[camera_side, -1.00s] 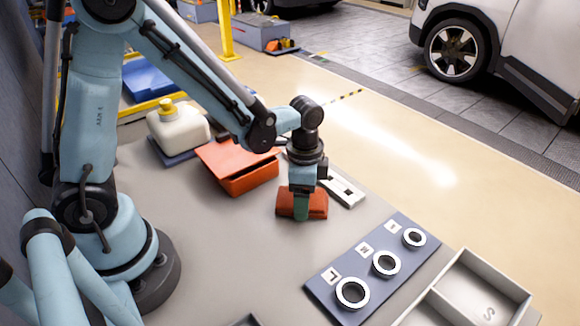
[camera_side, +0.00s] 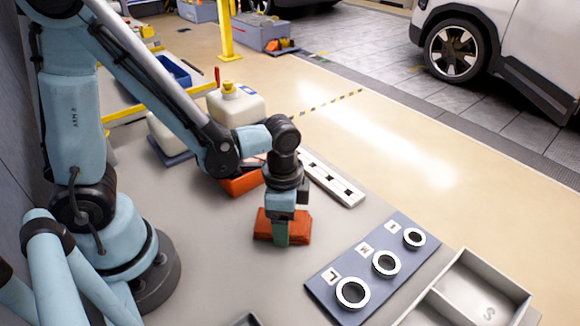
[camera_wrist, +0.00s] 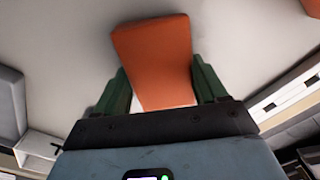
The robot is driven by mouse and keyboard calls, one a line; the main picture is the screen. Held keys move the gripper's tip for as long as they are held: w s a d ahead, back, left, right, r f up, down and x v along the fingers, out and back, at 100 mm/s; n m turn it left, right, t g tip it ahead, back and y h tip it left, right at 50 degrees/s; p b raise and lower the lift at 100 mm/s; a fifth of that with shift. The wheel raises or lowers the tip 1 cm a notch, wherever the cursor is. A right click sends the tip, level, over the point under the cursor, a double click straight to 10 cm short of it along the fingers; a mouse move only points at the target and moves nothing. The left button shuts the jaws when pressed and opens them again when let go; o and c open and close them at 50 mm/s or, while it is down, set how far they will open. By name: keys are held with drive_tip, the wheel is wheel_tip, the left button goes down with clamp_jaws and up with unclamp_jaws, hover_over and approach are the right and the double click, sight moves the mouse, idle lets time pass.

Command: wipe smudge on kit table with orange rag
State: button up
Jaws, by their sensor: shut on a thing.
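The orange rag (camera_side: 296,229) is a folded block, low at the grey table (camera_side: 190,235). My gripper (camera_side: 281,238) points down and is shut on the rag. In the wrist view the rag (camera_wrist: 155,60) sits between the two green fingers (camera_wrist: 163,88) and sticks out past their tips. I cannot tell whether the rag touches the table. No smudge shows clearly in either view; the area under the rag is hidden.
A blue board (camera_side: 325,290) with several rings lies to the right, near a grey divided tray (camera_side: 470,285). Behind my gripper are an orange box (camera_side: 240,184), a white marked strip (camera_side: 335,182) and white jugs (camera_side: 238,108). The table's left middle is clear.

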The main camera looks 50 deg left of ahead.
sight(270, 228)
drive_tip(key=shift+s+f, duration=0.15)
drive_tip(key=shift+s, duration=0.35)
drive_tip(key=shift+s+r, duration=0.4)
drive_tip(key=shift+s+f, duration=0.3)
drive_tip(key=shift+s, duration=0.4)
drive_tip(key=shift+s+r, duration=0.3)
drive_tip(key=shift+s, duration=0.55)
drive_tip(key=shift+s+f, duration=0.2)
drive_tip(key=shift+s, duration=0.1)
drive_tip(key=shift+w+r, duration=0.2)
drive_tip(key=shift+w, duration=0.75)
drive_tip(key=shift+w+f, duration=0.15)
drive_tip(key=shift+w, duration=0.25)
drive_tip(key=shift+w+r, duration=0.25)
drive_tip(key=shift+w, duration=0.85)
drive_tip(key=shift+w+f, duration=0.3)
drive_tip(key=shift+w, duration=0.1)
drive_tip(key=shift+w+r, duration=0.2)
drive_tip(key=shift+w, duration=1.65)
drive_tip(key=shift+w+r, duration=0.1)
drive_tip(key=shift+w, duration=0.25)
drive_tip(key=shift+w+f, duration=0.55)
drive_tip(key=shift+w, duration=0.25)
drive_tip(key=shift+w+r, duration=0.25)
drive_tip(key=shift+r, duration=0.9)
wheel_tip(270, 228, up, 6)
drive_tip(key=shift+r, duration=0.2)
